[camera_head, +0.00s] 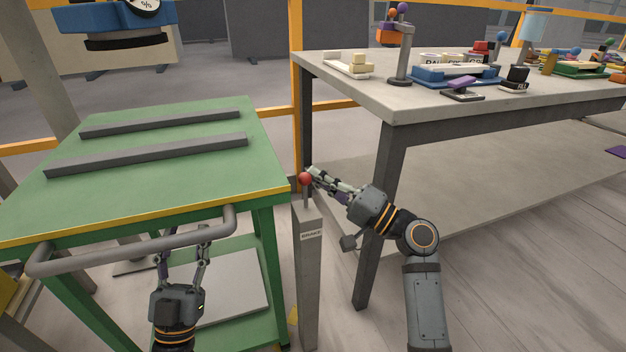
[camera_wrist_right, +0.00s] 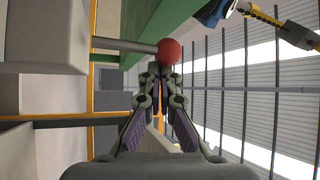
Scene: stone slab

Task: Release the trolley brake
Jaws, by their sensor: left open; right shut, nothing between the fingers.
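The green trolley (camera_head: 180,178) stands at the left, with two dark bars on its top and a grey handle (camera_head: 130,242) along its front. A grey post labelled BRAKE (camera_head: 310,270) stands beside its right corner. A lever with a red ball knob (camera_head: 305,179) rises from the post. In the right wrist view the knob (camera_wrist_right: 169,52) sits at the end of a grey rod, just beyond the fingertips. My right gripper (camera_head: 310,173) is shut and empty with its tips at the knob; contact is unclear. My left gripper (camera_head: 184,232) is open, its fingers at the trolley handle.
A stone-topped table (camera_head: 450,95) with several stands and small items fills the right; its near leg (camera_head: 378,215) is close to my right arm. An orange rail (camera_head: 296,90) runs behind the post. A blue hanging device (camera_head: 115,22) is at the upper left.

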